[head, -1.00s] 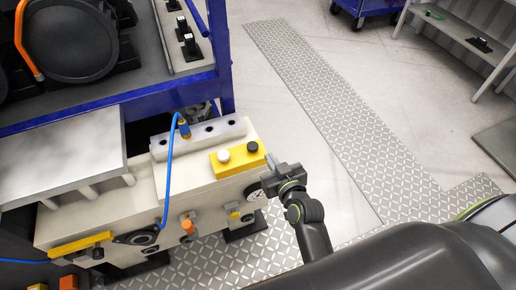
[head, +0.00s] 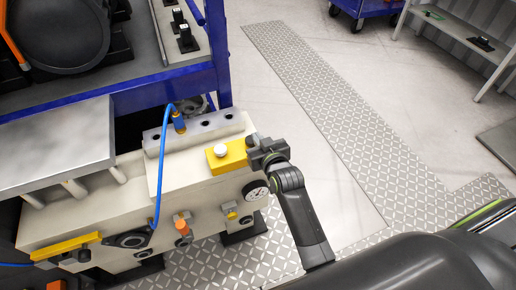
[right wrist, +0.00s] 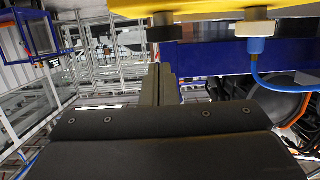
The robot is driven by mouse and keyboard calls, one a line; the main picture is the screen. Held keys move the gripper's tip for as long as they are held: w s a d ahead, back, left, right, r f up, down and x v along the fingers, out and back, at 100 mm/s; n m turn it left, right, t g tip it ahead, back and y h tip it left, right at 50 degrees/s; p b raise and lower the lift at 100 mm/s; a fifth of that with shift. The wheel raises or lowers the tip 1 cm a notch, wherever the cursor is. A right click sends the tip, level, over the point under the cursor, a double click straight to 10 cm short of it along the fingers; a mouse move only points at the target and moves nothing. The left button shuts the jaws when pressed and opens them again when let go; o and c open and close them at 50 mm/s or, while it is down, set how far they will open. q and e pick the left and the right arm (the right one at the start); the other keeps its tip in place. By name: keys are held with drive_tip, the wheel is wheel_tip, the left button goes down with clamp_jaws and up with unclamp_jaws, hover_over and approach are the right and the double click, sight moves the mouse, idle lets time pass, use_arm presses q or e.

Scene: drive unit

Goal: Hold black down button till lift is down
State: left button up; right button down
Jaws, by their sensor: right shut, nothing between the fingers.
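The yellow button box (head: 222,157) sits on top of the beige lift unit (head: 200,178). Its white button (head: 221,150) is uncovered. The black button is hidden behind my right gripper (head: 254,142) in the head view. In the right wrist view the picture is upside down, and the black button (right wrist: 163,28) shows beside the white button (right wrist: 256,24). My right gripper's fingers (right wrist: 160,82) are shut, empty, and in line with the black button; a gap shows between them in this view, and I cannot tell contact. The lift platform (head: 55,138) stands raised on posts. My left gripper is not in view.
A blue hose (head: 158,170) rises from the unit's front to its top. A blue frame (head: 170,90) with dark parts stands behind the unit. A gauge (head: 256,190) is on the unit's front, below my right gripper. The floor (head: 290,110) to the right is clear.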

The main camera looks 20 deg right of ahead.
use_arm(q)
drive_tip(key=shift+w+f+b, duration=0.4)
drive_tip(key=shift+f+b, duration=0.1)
drive_tip(key=shift+b, duration=0.05)
use_arm(e)
drive_tip(key=shift+f, duration=0.8)
